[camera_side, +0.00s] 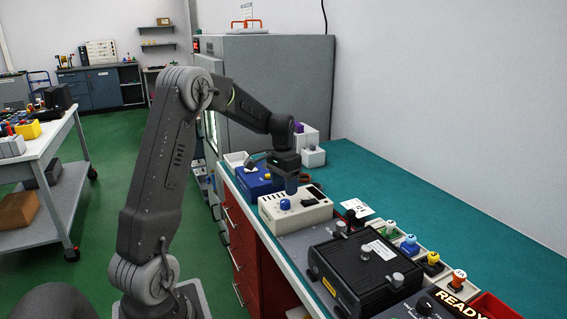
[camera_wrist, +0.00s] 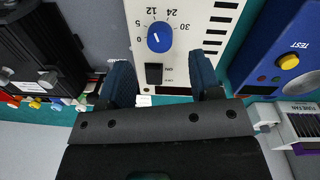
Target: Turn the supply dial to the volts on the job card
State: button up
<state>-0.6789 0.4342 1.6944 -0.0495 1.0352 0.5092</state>
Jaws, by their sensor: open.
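The cream supply box (camera_side: 300,220) stands on the bench in the side view. Its blue dial (camera_side: 285,204) is on the top face. In the wrist view the dial (camera_wrist: 160,38) sits inside a scale marked 0, 5, 12, 24 and 30. A short white pointer mark shows on it, but I cannot tell exactly which number it faces. My gripper (camera_wrist: 163,75) is open and empty, its fingers apart on either side of the supply's lower part, with the dial beyond them.
A black rocker switch (camera_wrist: 153,74) is below the dial. A blue test box (camera_side: 258,181) stands beside the supply. A black finned unit (camera_side: 365,268) is on the other side, with several coloured-top plugs (camera_side: 409,244) behind it. The green bench top (camera_side: 400,190) is clear towards the wall.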

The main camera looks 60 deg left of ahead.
aim_at(283, 200)
notch_tip(283, 200, up, 9)
jog(key=shift+a+f, duration=0.15)
jog(key=shift+a, duration=0.1)
dwell(0.3)
jog(key=s+d+r+t+y, duration=0.15)
jog(key=d+r, duration=0.25)
jog(key=d, duration=0.7)
jog(key=s+d+f+m+t, duration=0.1)
jog(key=s+d+t, duration=0.3)
jog(key=s+d, duration=1.2)
jog(key=shift+s+d+f+m+h, duration=0.15)
jog(key=shift+d+f+m+h, duration=0.4)
jog(key=shift+d, duration=0.4)
